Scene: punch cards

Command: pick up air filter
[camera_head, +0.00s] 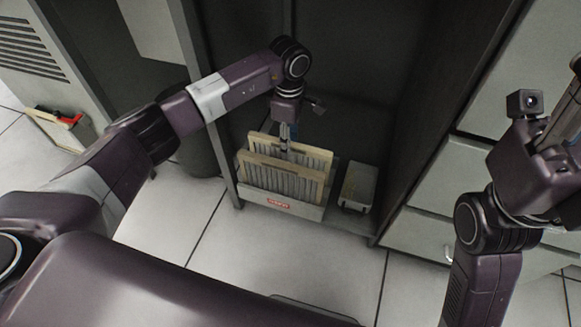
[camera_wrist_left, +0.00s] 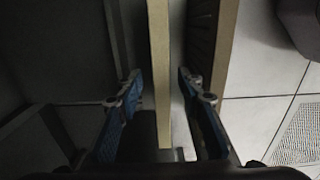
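Two air filters with pale frames and pleated grey faces stand upright in a holder (camera_head: 262,203) with a red label, on the cabinet floor. The front filter is (camera_head: 283,176) and the rear one is (camera_head: 262,141). My left gripper (camera_head: 286,148) points down at the filters. In the left wrist view its blue-padded fingers (camera_wrist_left: 158,92) are apart, on either side of one filter's pale edge (camera_wrist_left: 160,45). Gaps show on both sides of that edge. The other filter's edge (camera_wrist_left: 226,45) lies outside the right finger. My right gripper is partly cut off at the right edge, its fingertips unclear.
The dark cabinet's walls (camera_head: 425,110) stand close on both sides of my left arm. A small pale box (camera_head: 358,187) lies right of the holder. A bin (camera_head: 197,150) stands left of the cabinet. The tiled floor (camera_head: 240,245) in front is clear.

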